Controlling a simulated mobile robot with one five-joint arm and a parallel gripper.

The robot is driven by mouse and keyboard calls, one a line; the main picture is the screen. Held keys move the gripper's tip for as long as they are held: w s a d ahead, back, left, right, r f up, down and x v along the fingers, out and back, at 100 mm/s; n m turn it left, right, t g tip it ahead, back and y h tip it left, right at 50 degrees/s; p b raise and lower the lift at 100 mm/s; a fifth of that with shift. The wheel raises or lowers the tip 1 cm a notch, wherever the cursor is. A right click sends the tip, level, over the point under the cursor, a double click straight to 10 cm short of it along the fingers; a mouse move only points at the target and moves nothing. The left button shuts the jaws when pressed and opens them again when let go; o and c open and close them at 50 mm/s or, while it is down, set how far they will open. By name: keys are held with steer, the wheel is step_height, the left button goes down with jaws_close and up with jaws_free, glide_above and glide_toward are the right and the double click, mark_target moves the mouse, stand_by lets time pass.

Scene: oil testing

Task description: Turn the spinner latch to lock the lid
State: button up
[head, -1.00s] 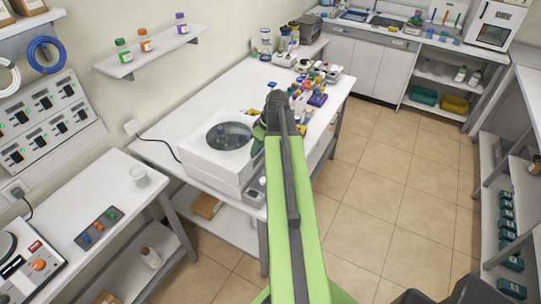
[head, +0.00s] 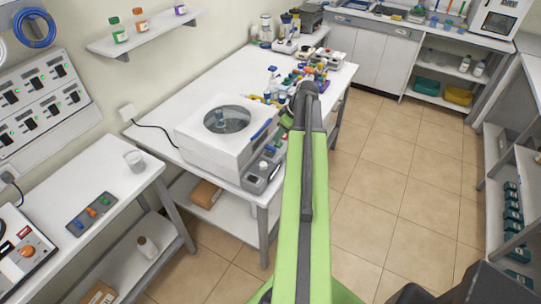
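The white centrifuge (head: 205,152) stands on the near end of the white table. Its lid (head: 203,108) lies flat on top, with a round window showing a grey interior. A blue bar (head: 262,130) runs along the lid's right edge. A small grey control box with a pale knob (head: 263,165) sits at the machine's right front side. No part can be clearly made out as the spinner latch. My gripper (head: 284,130) is just right of the blue bar, apart from it in the picture. My arm mostly covers it, so its fingers cannot be read.
Colourful bottles and small vials (head: 285,88) crowd the table behind my gripper. A grey-and-white bench (head: 95,180) stands at the left with a white cup (head: 133,160). A wall shelf (head: 140,38) is above. The tiled floor (head: 375,175) on the right is clear.

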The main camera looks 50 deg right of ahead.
mark_target(271, 148)
steer(key=b+x, duration=0.7)
steer(key=x, duration=0.2)
steer(key=shift+f, duration=0.15)
steer(key=shift+c, duration=0.5)
